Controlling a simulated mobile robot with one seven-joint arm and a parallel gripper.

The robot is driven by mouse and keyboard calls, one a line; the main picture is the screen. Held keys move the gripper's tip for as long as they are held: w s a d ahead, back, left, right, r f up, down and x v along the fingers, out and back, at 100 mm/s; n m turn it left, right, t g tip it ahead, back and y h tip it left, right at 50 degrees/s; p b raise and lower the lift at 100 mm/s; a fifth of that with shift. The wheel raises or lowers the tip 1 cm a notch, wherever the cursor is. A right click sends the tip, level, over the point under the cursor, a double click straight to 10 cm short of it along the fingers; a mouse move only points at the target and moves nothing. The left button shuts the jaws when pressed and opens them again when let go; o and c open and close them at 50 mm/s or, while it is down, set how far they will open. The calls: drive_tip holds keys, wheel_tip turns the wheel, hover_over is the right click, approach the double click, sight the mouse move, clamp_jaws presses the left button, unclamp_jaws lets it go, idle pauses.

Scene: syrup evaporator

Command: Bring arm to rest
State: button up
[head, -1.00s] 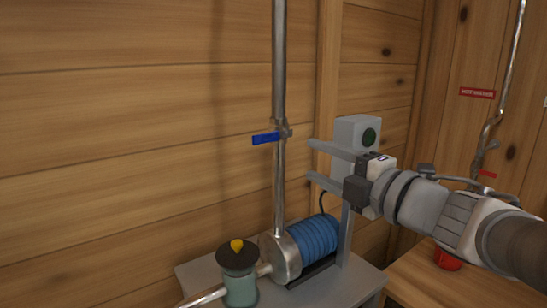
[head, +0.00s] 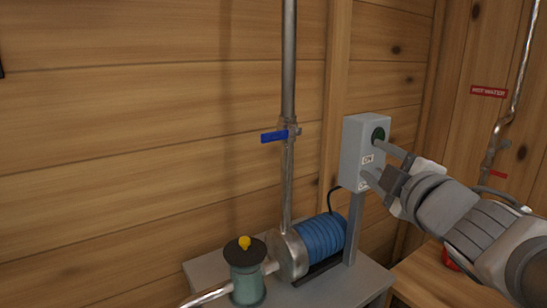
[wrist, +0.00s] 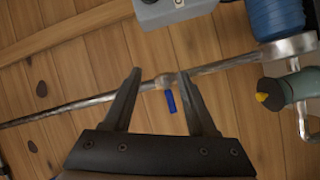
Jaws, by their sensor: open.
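My gripper (head: 371,157) is open and empty at the right of the head view, its two fingers pointing left. In that view the fingers overlap the front of the grey switch box (head: 357,140); whether they touch it I cannot tell. The wrist view shows both fingers apart (wrist: 159,72), with the steel pipe and the blue valve handle (wrist: 170,101) seen beyond and between them.
The blue valve handle (head: 275,136) sits on the vertical pipe (head: 289,70). A blue pump motor (head: 322,238) and a green filter with a yellow knob (head: 246,275) stand on a grey stand (head: 340,287). A wooden bench (head: 425,275) is at lower right.

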drive_tip(key=s+d+f+m+g+h, duration=0.3)
drive_tip(key=d+f+m+h, duration=0.15)
drive_tip(key=m, duration=0.35)
drive_tip(key=s+a+f+m+g+y, duration=0.1)
drive_tip(key=s+a+f+m+g, duration=0.3)
drive_tip(key=s+f, duration=0.25)
drive_tip(key=s+a+f+m+g+y, duration=0.2)
drive_tip(key=s+a+f+m+g, duration=0.15)
drive_tip(key=s+f+g, duration=0.35)
wheel_tip(320, 180, up, 18)
drive_tip(key=t+p, duration=0.2)
drive_tip(key=p, duration=1.5)
drive_tip(key=shift+s+a+p, duration=0.25)
drive_tip(key=shift+s+p, duration=0.1)
